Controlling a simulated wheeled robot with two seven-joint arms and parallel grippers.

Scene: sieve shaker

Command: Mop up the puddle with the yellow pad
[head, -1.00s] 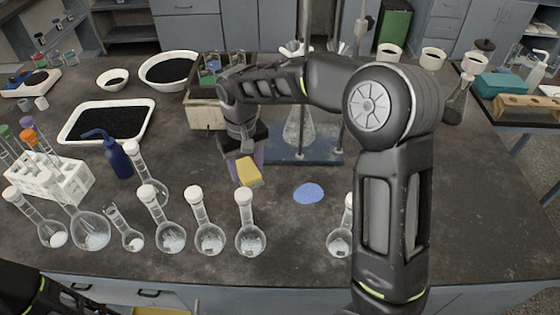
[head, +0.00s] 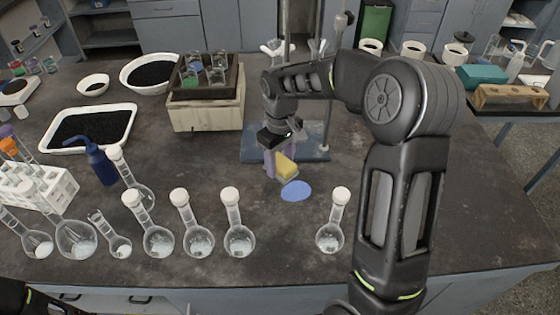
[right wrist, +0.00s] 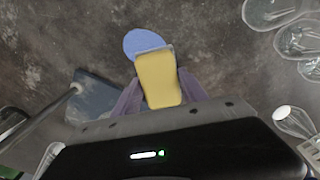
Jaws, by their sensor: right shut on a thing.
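The blue puddle (head: 296,191) lies flat on the dark bench top, right of the middle. My right gripper (head: 281,164) is shut on the yellow pad (head: 286,168) and holds it at the puddle's far left edge. In the right wrist view the pad (right wrist: 158,80) sits between the purple fingers and overlaps the near part of the puddle (right wrist: 142,42). I cannot tell whether the pad touches the bench. Only a dark piece of my left arm shows at the lower left of the head view; its gripper is out of view.
A flask (head: 330,236) stands in front of the puddle, and a row of several flasks (head: 239,240) runs to its left. A blue stand base (head: 254,148) is behind the gripper. A wooden box (head: 206,116) stands further left. The bench right of the puddle is partly behind my arm.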

